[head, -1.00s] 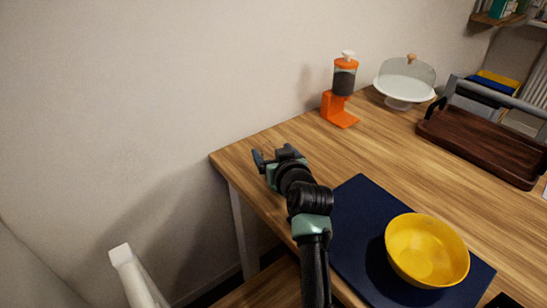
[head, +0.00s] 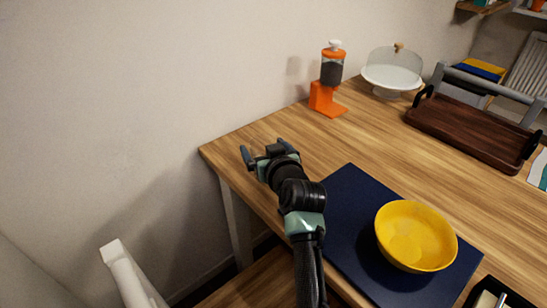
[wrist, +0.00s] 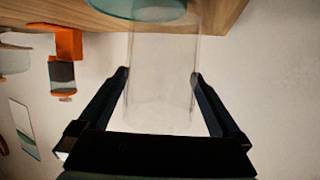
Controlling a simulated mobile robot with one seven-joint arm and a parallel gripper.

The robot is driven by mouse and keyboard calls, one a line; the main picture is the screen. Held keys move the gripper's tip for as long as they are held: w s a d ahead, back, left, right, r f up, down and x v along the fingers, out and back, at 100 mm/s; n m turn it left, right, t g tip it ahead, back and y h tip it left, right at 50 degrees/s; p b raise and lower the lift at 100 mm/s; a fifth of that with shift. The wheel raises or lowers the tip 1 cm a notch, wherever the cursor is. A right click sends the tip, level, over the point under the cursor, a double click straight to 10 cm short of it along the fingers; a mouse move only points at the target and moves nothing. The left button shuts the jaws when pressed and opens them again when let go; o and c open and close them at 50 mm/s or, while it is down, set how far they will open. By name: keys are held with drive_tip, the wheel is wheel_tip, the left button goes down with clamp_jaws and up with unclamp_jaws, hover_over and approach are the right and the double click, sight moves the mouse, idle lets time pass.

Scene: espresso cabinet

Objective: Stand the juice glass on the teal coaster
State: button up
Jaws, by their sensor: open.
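The clear juice glass (wrist: 163,100) shows faintly in the wrist view, between the two spread fingers of my gripper (wrist: 158,73). The wrist picture is upside down, with the table at the top. The teal coaster (wrist: 125,10) lies at the top of that view, and the glass overlaps its right part in the picture. The glass's foot is too faint to tell whether it rests fully on the coaster. In the head view my open gripper (head: 265,151) is over the table's left corner; I cannot make out glass or coaster there.
A yellow bowl (head: 415,235) sits on a navy mat (head: 347,205) right of my arm. An orange dispenser (head: 328,85), a domed cake stand (head: 390,80) and a dark wooden tray (head: 465,130) stand farther back. Bare wood (head: 345,140) lies between.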

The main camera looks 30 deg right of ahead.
drive_tip(key=p+v, duration=0.1)
drive_tip(key=v, duration=0.9)
drive_tip(key=shift+s+p, duration=0.35)
drive_tip(key=shift+p, duration=0.05)
drive_tip(key=shift+r, duration=0.1)
